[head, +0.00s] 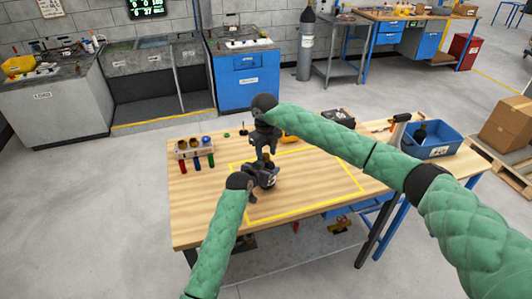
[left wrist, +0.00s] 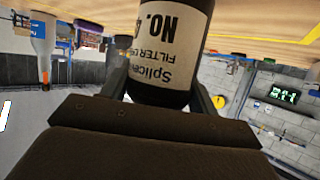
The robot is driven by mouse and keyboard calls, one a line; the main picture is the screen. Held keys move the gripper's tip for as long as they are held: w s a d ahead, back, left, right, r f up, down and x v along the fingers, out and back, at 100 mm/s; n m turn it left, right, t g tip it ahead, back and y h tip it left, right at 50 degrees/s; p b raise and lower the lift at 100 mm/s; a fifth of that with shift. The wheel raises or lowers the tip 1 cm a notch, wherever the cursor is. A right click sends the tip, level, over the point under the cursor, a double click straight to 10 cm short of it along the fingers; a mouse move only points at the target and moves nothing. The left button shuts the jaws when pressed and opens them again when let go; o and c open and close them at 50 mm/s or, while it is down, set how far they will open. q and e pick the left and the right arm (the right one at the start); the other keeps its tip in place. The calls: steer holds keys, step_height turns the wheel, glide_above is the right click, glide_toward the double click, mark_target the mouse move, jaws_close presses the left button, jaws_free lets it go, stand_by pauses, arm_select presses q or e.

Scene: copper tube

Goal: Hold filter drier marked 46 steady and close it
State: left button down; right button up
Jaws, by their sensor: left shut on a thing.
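The filter drier (left wrist: 168,50) is a dark cylinder with a cream label. In the left wrist view the label is upside down and reads "Splice", "FILTER" and "NO. 4", with the rest cut off. My left gripper (head: 264,178) is shut on it, with a finger on each side, over the yellow-outlined area of the bench. In the head view the drier is small, dark and mostly hidden by the grippers. My right gripper (head: 266,153) points down just above it. Its fingertips are too small and dark to read, and I cannot tell whether they touch the drier's top.
A rack (head: 194,146) with several coloured pieces stands at the bench's left. A blue bin (head: 437,149) stands at the right, near a hammer-like tool (head: 398,122). Dark and yellow items lie behind my right arm. The front part of the yellow-outlined area (head: 310,192) is clear.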

arm_select(q)
steer(key=shift+f, duration=0.1)
arm_select(e)
steer(key=shift+s+a, duration=0.1)
steer(key=shift+a, duration=0.05)
steer(key=shift+r, duration=0.5)
step_height(320, 180, up, 4)
steer(key=shift+s+f, duration=0.1)
steer(key=shift+f, duration=0.1)
steer(key=shift+c, duration=0.4)
